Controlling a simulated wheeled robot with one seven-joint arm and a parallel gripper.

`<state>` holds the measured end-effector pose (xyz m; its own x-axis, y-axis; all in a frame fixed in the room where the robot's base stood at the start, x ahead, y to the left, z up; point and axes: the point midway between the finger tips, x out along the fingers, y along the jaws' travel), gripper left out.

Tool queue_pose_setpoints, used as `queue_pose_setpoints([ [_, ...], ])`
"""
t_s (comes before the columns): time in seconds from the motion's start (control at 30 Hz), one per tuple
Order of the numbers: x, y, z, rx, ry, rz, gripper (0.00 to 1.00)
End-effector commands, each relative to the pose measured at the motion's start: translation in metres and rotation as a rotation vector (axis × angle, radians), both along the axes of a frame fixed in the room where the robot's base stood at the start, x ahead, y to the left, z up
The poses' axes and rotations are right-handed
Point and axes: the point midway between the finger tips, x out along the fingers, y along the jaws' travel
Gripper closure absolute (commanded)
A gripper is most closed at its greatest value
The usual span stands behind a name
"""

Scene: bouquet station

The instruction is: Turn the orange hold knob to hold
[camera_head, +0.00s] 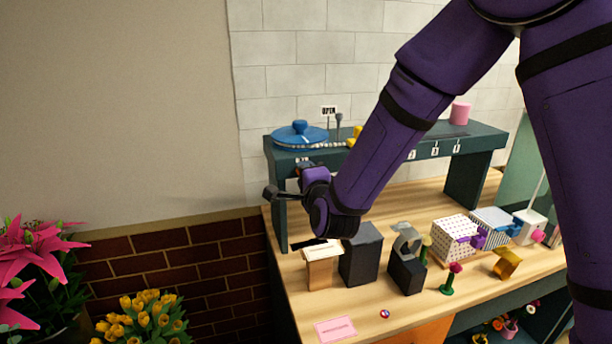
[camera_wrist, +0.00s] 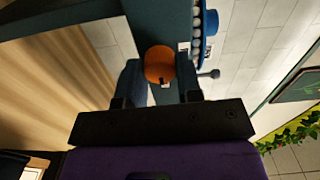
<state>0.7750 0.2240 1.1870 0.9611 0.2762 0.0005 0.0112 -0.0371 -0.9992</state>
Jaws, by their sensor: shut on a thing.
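The orange hold knob (camera_wrist: 160,63) is a round knob on the dark teal shelf frame (camera_wrist: 158,18). In the wrist view my gripper (camera_wrist: 159,82) has one finger on each side of it and is shut on it. A small dark mark shows near the knob's lower edge, but I cannot tell which setting it points to. In the head view my gripper (camera_head: 306,171) is at the front left corner of the raised shelf (camera_head: 484,143), and the knob is mostly hidden behind it. A small label beside the knob is too small to read.
Below my wrist stand a wooden box (camera_head: 320,268) and a dark block (camera_head: 361,256). Several boxes and flowers crowd the table's right side. A pink card (camera_head: 336,329) lies in front.

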Motion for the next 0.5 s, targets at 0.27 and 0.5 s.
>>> queue_pose_setpoints([
  [0.27,-0.0004,-0.0003,-0.0012,0.047,0.017,0.0,0.91],
  [0.5,-0.0006,-0.0002,-0.0013,0.052,0.018,0.0,0.91],
])
